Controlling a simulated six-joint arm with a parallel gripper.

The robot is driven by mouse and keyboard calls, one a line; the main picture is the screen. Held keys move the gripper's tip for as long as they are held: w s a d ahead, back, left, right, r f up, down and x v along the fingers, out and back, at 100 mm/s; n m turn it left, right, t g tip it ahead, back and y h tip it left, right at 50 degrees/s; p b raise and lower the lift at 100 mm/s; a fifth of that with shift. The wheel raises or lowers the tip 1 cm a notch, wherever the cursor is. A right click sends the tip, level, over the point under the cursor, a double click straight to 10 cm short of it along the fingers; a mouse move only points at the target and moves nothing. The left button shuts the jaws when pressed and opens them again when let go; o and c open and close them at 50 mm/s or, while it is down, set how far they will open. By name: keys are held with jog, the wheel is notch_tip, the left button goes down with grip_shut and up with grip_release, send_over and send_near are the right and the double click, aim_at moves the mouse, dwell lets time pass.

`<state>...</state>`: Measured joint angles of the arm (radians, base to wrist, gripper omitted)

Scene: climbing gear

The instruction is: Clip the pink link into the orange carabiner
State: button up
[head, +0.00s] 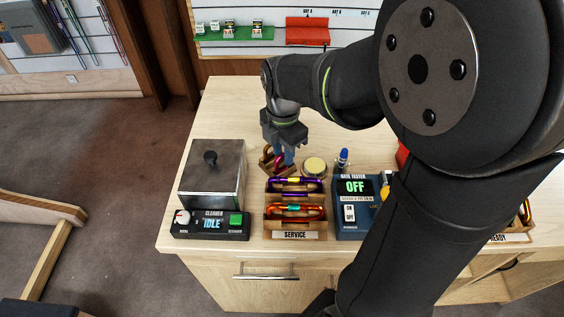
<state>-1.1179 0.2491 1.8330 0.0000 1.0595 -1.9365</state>
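An orange-red carabiner (312,209) with a teal part lies in the front of the wooden tray labelled SERVICE (295,236). My gripper (281,157) points down just behind that tray, over a small dark red and brown item (267,160). I cannot tell what this item is or whether the fingers touch it. The fingers are too small and dark to show whether they are open or shut. I cannot make out a pink link in this view.
Purple carabiners (292,181) lie in the tray's rear slots. A cleaner box (212,182) stands left, and a gate tester (355,201) right. A round tin (314,167) and a blue bottle (343,158) stand behind. The back left of the bench (235,107) is clear.

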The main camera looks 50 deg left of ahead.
aim_at(283, 154)
grip_shut()
jog(key=shift+r, duration=3.5)
